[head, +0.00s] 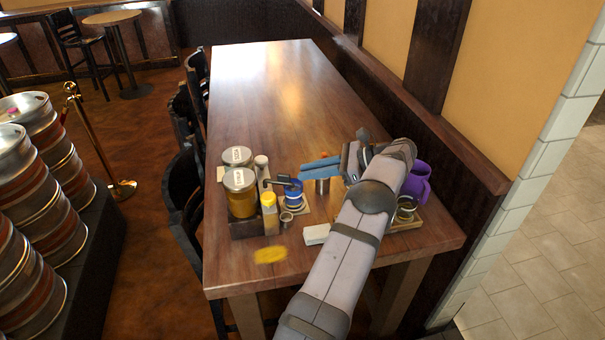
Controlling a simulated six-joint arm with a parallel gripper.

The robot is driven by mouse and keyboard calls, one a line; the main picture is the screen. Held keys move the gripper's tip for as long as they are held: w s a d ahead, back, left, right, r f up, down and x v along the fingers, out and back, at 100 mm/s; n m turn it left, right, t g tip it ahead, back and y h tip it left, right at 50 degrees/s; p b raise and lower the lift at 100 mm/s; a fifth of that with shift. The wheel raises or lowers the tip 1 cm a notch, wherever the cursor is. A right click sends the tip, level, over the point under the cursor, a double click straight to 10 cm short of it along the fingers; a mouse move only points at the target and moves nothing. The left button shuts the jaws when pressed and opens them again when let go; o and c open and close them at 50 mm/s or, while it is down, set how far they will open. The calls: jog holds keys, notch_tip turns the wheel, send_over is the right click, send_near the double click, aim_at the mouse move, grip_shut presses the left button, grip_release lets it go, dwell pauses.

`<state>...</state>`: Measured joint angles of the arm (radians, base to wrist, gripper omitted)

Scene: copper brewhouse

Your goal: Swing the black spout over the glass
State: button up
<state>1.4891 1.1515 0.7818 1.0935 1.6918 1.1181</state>
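The black spout (279,182) is a small dark arm at the top of a blue-banded holder (294,197), among the cluster on the near half of the table. It points left. A small cup-like vessel (287,219) stands just in front of the holder. A dark-rimmed glass with yellowish contents (405,210) stands at the right, partly behind my arm. I cannot tell which is the task's glass. My gripper (352,158) is to the right of the spout and apart from it. My arm covers much of it, so its opening is hidden.
Two large lidded jars (241,192) and a yellow bottle (270,213) stand left of the spout. A dark metal cup (322,186), a blue cloth (320,168), a white block (316,234) and a purple mug (418,182) are nearby. The table's far half (275,95) is clear.

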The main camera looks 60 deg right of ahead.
jog(key=shift+s, duration=0.1)
grip_shut()
jog(key=s+d+m+h, duration=0.1)
jog(key=s+d, duration=0.1)
jog(key=s, duration=0.3)
jog(key=a+f+m+t, duration=0.1)
jog(key=a+m+t, duration=0.1)
jog(key=m, duration=0.8)
jog(key=s+a+f+m+t+h+b, duration=0.1)
jog(key=a+f+m+t, duration=0.1)
jog(key=m, duration=0.8)
jog(key=shift+a+t, duration=0.65)
jog(key=shift+t, duration=0.05)
